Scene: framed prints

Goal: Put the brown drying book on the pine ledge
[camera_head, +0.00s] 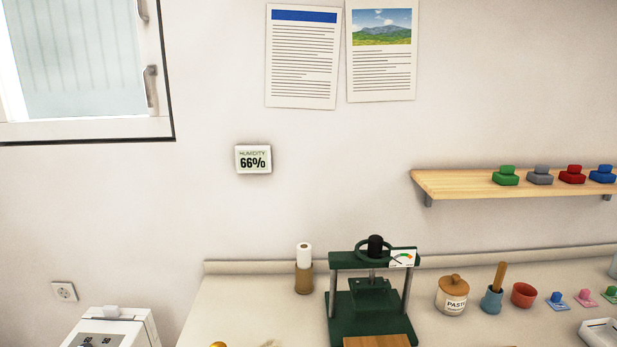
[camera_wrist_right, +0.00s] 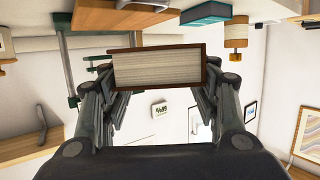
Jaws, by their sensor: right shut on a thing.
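In the right wrist view, which is upside down, my right gripper (camera_wrist_right: 157,78) is shut on the brown book (camera_wrist_right: 155,54). Its fingers are on both sides of the book, and the pale page edges face the camera between brown cover edges. The pine ledge (camera_head: 470,185) is on the wall at the right in the head view, with several coloured blocks with knobs on it. Its left part is bare. It also seems to show at the left of the wrist view (camera_wrist_right: 25,148). The book and both grippers are out of the head view.
A dark green press (camera_head: 350,325) stands on the pale bench (camera_head: 240,310), left of and below the ledge. A paste jar (camera_head: 453,295), a blue pot (camera_head: 492,299) and a red cup (camera_head: 523,294) stand below the ledge. A humidity display (camera_head: 253,159) hangs on the wall.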

